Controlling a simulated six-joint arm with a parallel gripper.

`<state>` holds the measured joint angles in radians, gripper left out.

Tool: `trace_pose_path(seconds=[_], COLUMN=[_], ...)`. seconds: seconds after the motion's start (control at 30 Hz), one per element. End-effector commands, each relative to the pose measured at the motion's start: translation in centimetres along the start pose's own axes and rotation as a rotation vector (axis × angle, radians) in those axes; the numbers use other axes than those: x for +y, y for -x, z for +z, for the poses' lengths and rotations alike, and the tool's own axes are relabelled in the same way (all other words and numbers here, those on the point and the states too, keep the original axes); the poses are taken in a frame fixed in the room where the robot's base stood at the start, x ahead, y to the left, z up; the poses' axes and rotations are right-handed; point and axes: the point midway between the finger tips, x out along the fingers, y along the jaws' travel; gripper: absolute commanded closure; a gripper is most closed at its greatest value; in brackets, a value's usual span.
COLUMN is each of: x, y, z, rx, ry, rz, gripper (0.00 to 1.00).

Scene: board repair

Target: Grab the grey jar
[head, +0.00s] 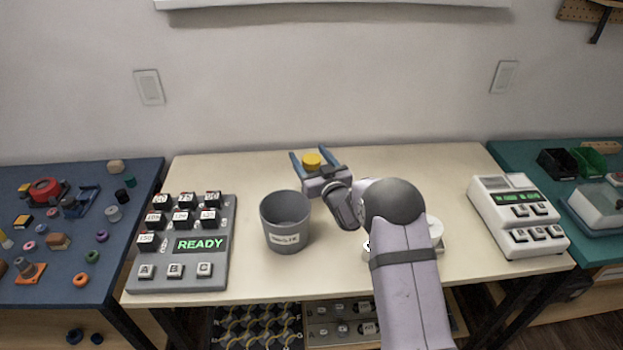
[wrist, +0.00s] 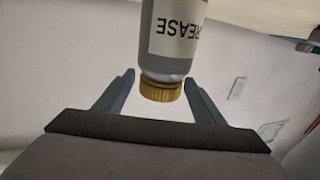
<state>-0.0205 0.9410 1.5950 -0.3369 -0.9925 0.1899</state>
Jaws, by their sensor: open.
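The grey jar (wrist: 176,40) has a gold lid (wrist: 161,91) and a white label with the letters "REASE" visible, upside down in the wrist view. In the head view only its yellow lid (head: 312,160) shows clearly, at the back middle of the table; my gripper hides the body. My gripper (head: 312,155) is open, with its blue-grey fingers on either side of the lid. In the wrist view the lid end lies between the fingers, with a gap on both sides.
A grey labelled bin (head: 286,235) stands just left of my arm. A keypad panel reading READY (head: 183,270) is at the left, and a white device (head: 518,215) at the right. A white round item (head: 434,228) is partly behind my arm. The table's back left is clear.

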Motion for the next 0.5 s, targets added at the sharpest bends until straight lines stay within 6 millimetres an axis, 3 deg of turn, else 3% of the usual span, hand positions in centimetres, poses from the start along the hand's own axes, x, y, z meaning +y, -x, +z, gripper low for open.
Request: trace_pose_path(seconds=[0.2, 0.5], x=[0.0, 0.0], y=[-2.0, -2.5], z=[0.0, 0.1], rx=[0.000, -0.001], ry=[0.000, 0.000], rz=[0.000, 0.000], gripper=[0.36, 0.36])
